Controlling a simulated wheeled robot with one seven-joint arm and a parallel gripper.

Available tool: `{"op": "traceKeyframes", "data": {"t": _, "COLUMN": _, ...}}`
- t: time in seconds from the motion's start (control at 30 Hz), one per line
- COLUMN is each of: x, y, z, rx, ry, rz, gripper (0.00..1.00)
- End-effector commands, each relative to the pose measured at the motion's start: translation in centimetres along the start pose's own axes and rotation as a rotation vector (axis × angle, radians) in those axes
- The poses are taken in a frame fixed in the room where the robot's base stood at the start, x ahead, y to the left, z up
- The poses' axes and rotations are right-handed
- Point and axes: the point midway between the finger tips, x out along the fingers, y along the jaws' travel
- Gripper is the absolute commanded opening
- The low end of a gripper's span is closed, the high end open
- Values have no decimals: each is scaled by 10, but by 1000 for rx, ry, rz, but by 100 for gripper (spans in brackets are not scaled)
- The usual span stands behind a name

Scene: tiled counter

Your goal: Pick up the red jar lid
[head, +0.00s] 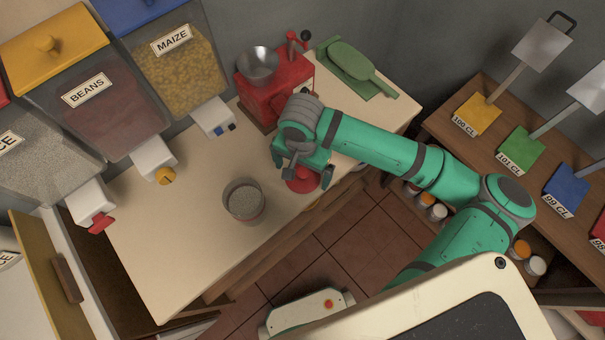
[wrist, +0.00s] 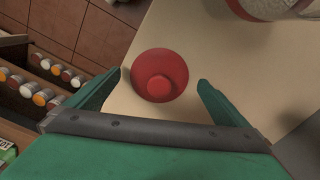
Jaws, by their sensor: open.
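The red jar lid (wrist: 174,68) is a round red disc with a raised knob, lying on the counter close to its edge. In the head view the lid (head: 303,183) shows partly, below my gripper, which hides some of it. My gripper (head: 308,178) is over the lid at the counter's front right. In the wrist view my gripper (wrist: 160,82) is open, with one finger on each side of the lid. Both fingers look apart from it. I cannot tell the height of the fingertips above the counter.
A jar (head: 243,203) of grainy contents stands on the counter (head: 190,220), left of my gripper. Bean and maize dispensers line the left. Small jars (wrist: 38,98) sit on a low shelf beyond the counter edge.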

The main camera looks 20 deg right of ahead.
Motion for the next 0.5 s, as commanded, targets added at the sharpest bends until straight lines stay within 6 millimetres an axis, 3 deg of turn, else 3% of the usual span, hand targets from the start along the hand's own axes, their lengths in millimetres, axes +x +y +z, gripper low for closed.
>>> {"op": "traceKeyframes", "data": {"t": 0.13, "x": 12, "y": 0, "z": 0, "rx": 1, "ry": -1, "rz": 0, "gripper": 100}}
{"op": "traceKeyframes", "data": {"t": 0.37, "x": 14, "y": 0, "z": 0, "rx": 0, "ry": 0, "rz": 0, "gripper": 100}}
{"op": "traceKeyframes", "data": {"t": 0.5, "x": 14, "y": 0, "z": 0, "rx": 0, "ry": 0, "rz": 0, "gripper": 71}}
